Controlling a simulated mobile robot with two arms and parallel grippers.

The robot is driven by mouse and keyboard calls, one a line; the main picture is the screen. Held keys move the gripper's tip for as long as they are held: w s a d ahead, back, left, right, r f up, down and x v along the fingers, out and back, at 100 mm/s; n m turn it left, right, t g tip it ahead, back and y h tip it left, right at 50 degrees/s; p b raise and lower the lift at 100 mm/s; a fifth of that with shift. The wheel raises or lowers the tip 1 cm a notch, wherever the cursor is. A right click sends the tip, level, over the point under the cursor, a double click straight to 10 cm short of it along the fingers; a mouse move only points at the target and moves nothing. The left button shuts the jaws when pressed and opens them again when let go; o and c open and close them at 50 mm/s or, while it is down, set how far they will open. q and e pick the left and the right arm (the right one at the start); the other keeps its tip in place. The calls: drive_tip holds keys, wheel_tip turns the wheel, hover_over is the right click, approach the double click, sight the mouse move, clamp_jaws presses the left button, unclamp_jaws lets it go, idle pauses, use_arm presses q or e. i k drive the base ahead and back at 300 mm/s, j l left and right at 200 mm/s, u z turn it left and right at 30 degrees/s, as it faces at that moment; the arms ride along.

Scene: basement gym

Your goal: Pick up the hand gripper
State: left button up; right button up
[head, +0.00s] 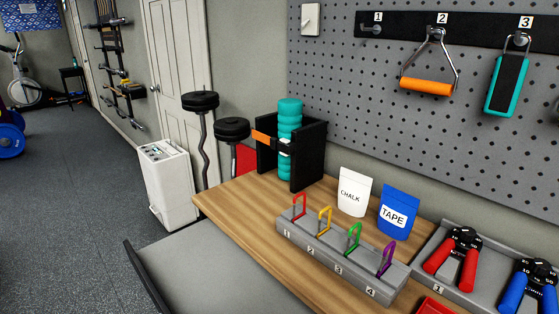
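A hand gripper with red handles (453,258) rests in a grey tray (429,252) at the right end of the wooden table. A second hand gripper with blue handles (526,284) is to its right in the same tray, partly cut off by the picture's edge. Both have a black dial part at the top. Neither of my grippers shows in the head view.
On the wooden table (237,200) stand a grey numbered rack (328,254) with coloured clips, a white chalk bag (354,192), a blue tape bag (398,211) and a black holder (309,160) with teal rollers. A pegboard (340,105) rises behind.

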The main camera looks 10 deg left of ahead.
sight(469, 253)
drive_tip(key=u, duration=1.15)
drive_tip(key=z, duration=2.05)
